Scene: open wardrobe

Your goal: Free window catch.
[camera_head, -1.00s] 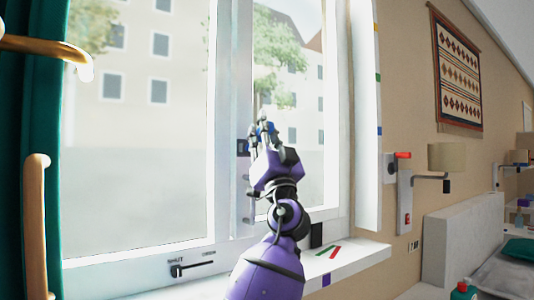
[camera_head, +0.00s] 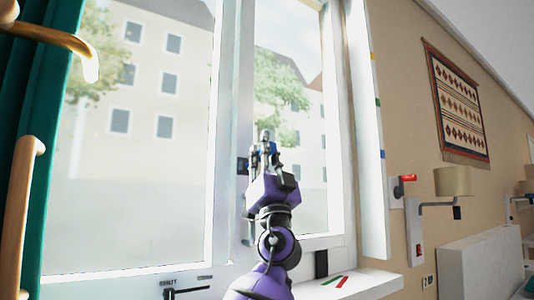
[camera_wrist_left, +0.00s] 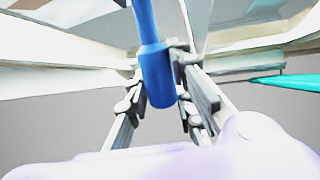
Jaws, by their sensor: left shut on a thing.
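The window (camera_head: 228,150) has a white frame with two tall panes. My left gripper (camera_head: 267,146) is at the frame post between the panes, its fingers pointing up. It is shut on a blue handle, apparently the window catch, which is mostly hidden behind the fingers in the head view. In the left wrist view the blue handle (camera_wrist_left: 155,65) passes between the metal fingers, its rounded end towards the camera. My right gripper is not in view.
A lever marked SHUT (camera_head: 168,292) is on the lower frame. The sill (camera_head: 375,283) carries a red and green strip. A green curtain (camera_head: 50,160) and wooden handles (camera_head: 25,185) stand at left. A lamp (camera_head: 454,182) and red-handled switch (camera_head: 406,179) are on the right wall.

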